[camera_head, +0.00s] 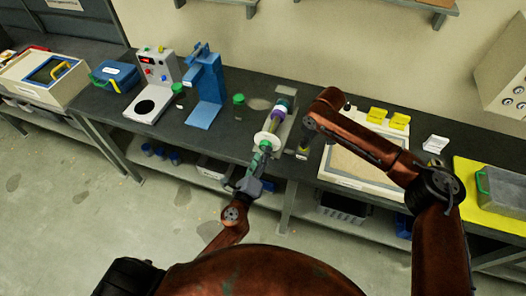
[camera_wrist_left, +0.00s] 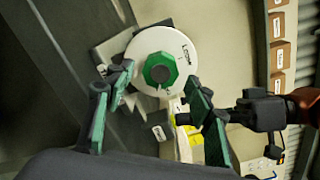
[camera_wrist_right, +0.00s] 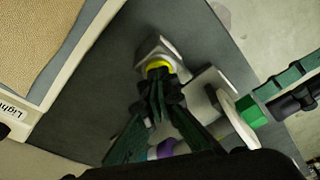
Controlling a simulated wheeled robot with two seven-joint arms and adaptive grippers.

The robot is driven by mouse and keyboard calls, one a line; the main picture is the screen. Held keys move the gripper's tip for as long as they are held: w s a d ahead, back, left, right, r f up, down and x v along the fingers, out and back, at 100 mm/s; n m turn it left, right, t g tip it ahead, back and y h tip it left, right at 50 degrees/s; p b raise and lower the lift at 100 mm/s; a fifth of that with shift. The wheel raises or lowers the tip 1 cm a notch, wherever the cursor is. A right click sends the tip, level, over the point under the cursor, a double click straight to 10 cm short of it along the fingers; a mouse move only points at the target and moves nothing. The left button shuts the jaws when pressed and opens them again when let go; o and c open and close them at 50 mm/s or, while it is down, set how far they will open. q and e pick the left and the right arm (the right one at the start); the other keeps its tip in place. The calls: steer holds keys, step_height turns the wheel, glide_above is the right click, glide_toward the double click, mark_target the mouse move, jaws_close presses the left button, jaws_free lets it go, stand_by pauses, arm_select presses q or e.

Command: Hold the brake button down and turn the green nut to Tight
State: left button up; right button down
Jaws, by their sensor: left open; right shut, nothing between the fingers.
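The green nut (camera_wrist_left: 160,70) sits at the centre of a white disc (camera_wrist_left: 142,47) whose lettering looks like "Loose". My left gripper (camera_wrist_left: 160,92) is open, with one finger on each side of the nut in its wrist view; whether they touch it is unclear. In the right wrist view the nut (camera_wrist_right: 250,111) shows in front of the left fingers. The brake button, with a yellow ring (camera_wrist_right: 155,62), sits on a grey block. My right gripper (camera_wrist_right: 158,82) is shut, its fingertips over the button and covering its middle. I cannot tell whether the button is pressed.
The expeller (camera_head: 285,108) with a purple collar lies behind the disc. A blue stand (camera_head: 206,95) and a green-capped jar (camera_head: 239,103) are to its left. A light-framed tray (camera_head: 360,165) is close on the right of the button.

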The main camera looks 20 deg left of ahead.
arm_select(q)
steer(key=shift+s, duration=2.35)
step_height(320, 180, up, 9)
steer(key=p, duration=0.7)
steer(key=shift+p, duration=0.35)
arm_select(e)
steer(key=a+v, duration=0.1)
steer(key=v, duration=0.6)
steer(key=shift+w+r, duration=0.35)
steer(key=shift+r, duration=0.2)
steer(key=shift+a, duration=0.1)
steer(key=shift+f, duration=0.1)
